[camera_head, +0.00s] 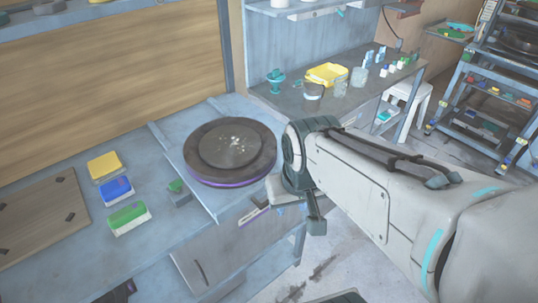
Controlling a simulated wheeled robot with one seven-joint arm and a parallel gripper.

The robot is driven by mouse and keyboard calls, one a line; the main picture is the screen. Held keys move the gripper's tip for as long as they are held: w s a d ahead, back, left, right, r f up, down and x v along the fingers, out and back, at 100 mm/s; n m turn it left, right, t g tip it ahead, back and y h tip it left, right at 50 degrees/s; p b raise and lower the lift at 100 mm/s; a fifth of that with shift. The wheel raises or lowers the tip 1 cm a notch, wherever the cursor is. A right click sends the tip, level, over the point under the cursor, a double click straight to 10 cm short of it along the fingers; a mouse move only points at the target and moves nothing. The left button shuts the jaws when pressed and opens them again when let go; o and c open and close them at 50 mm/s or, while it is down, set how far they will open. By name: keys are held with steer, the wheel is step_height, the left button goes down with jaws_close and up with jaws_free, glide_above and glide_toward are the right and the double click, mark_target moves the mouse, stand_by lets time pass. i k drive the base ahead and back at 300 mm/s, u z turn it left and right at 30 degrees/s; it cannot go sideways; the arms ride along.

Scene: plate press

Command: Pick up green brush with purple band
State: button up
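A green-topped block (128,216) with pale sides, which looks like a brush, lies on the blue-grey bench at the lower left. I cannot make out a purple band on it. A smaller grey piece with a green top (176,188) sits to its right, beside the round press. My gripper (299,205) hangs at the front right of the press, apart from the green block. My wrist partly hides it, and I cannot tell how far its fingers are apart.
A blue block (116,190) and a yellow block (104,167) line up behind the green one. The dark round press (231,149) has a purple rim below and light bits on top. A wooden board (40,219) lies left. A back counter (290,98) holds a yellow tray (326,74) and jars.

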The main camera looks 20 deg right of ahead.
mark_target(124, 220)
steer(key=u, duration=0.9)
steer(key=k, duration=0.1)
steer(key=u, duration=0.4)
